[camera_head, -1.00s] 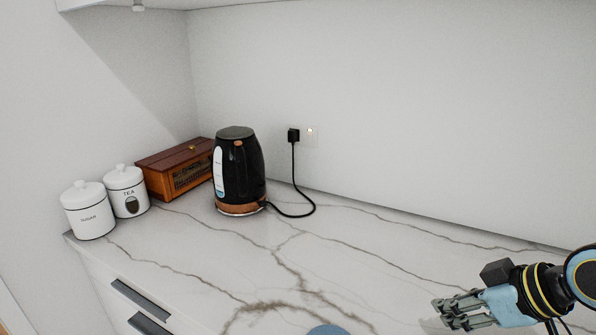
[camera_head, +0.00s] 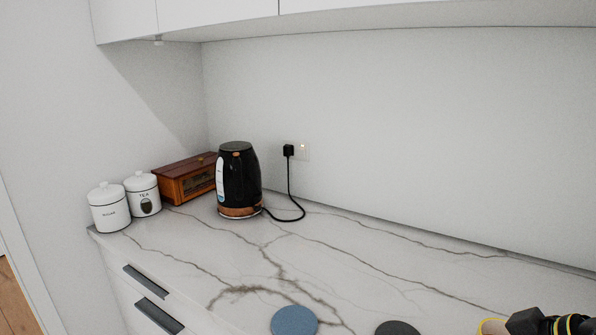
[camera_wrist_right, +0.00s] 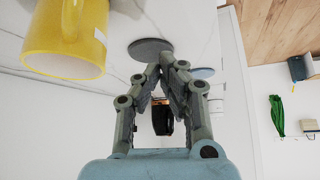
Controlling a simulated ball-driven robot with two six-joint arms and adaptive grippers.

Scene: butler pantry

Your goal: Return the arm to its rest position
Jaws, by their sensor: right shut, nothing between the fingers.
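My right arm shows at the bottom right corner of the head view, with only part of the wrist in frame. In the right wrist view my right gripper (camera_wrist_right: 166,62) has its fingertips together and is shut with nothing between them. It is apart from the objects on the marble counter (camera_head: 400,265). My left gripper is in neither view.
A black kettle (camera_head: 239,182) is plugged into the wall outlet (camera_head: 301,152). A wooden box (camera_head: 187,179) and white sugar (camera_head: 109,209) and tea (camera_head: 143,195) canisters stand left. Blue (camera_head: 294,321) and dark (camera_head: 397,328) coasters lie in front. A yellow mug (camera_wrist_right: 62,35) is near my right gripper.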

